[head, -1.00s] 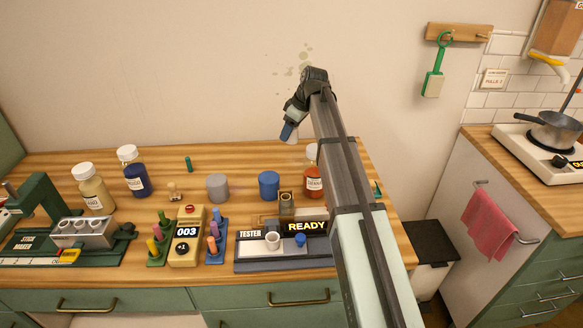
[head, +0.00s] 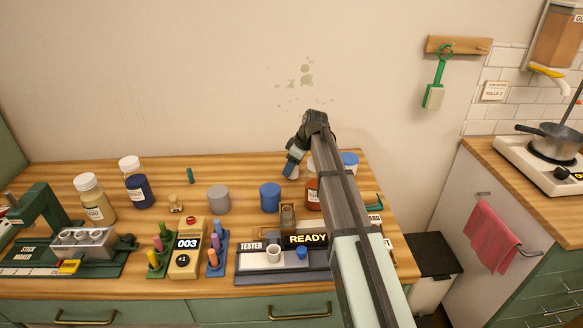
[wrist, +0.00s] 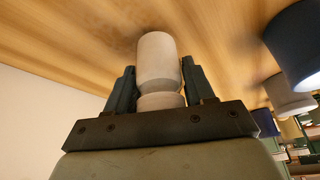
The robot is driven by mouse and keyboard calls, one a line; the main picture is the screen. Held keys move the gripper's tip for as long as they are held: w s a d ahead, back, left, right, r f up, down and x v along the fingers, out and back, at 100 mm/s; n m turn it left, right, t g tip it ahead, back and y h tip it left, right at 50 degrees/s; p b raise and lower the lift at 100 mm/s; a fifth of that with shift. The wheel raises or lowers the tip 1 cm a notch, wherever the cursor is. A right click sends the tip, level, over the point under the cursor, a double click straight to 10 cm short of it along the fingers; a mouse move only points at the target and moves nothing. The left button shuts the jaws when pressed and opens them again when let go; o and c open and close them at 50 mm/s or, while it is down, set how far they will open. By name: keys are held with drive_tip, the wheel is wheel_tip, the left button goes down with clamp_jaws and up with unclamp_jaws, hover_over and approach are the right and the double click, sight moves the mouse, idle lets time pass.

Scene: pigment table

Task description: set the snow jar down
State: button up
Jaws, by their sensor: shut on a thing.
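My gripper (head: 293,163) is shut on a pale, off-white jar, taken as the snow jar (wrist: 157,62). In the wrist view the jar sits between the two dark teal fingers, its wide end pointing away toward the wooden table (wrist: 60,25). A soft shadow lies on the wood beside that end; I cannot tell whether it touches.
A blue canister (head: 270,198) and a grey canister (head: 218,200) stand nearby. An orange bottle (head: 312,195) and a blue-topped container (head: 350,159) are partly hidden by my arm. The tester (head: 273,258) lies in front. The back strip left of my gripper is mostly clear.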

drive_tip(key=shift+f, duration=0.25)
drive_tip(key=shift+f, duration=0.1)
drive_tip(key=o, duration=1.1)
drive_tip(key=v, duration=1.2)
